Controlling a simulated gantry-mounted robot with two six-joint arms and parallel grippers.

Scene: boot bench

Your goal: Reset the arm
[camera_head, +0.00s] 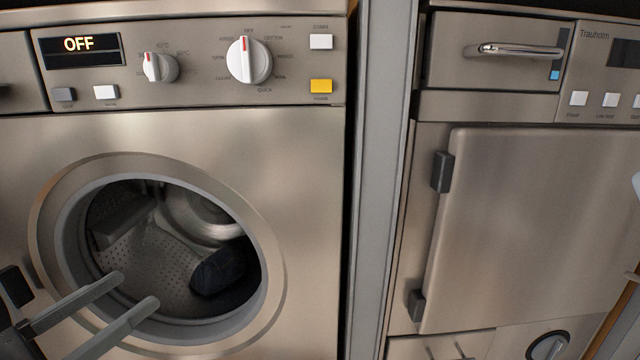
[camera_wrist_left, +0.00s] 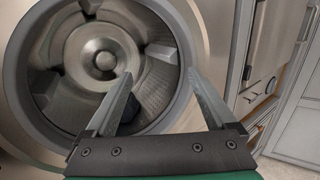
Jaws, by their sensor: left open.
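My left gripper (camera_head: 138,289) is in front of the round drum opening of the washing machine (camera_head: 310,200) at the lower left of the head view. Its two fingers are apart with nothing between them. In the left wrist view my left gripper (camera_wrist_left: 163,85) points at the drum (camera_wrist_left: 62,95), fingers spread and empty. A dark, cloth-like item (camera_head: 220,270) lies in the bottom of the drum (camera_head: 135,245). In the wrist view it shows only as a dark patch, partly hidden by the left finger. My right gripper is not in view.
The washer's display (camera_head: 80,45) reads OFF; beside it are two white dials (camera_head: 249,60) and a yellow button (camera_head: 321,86). A second machine (camera_head: 530,220) with a closed door stands to the right, past a grey upright panel (camera_head: 378,180). The drum rim (camera_head: 275,270) surrounds the opening closely.

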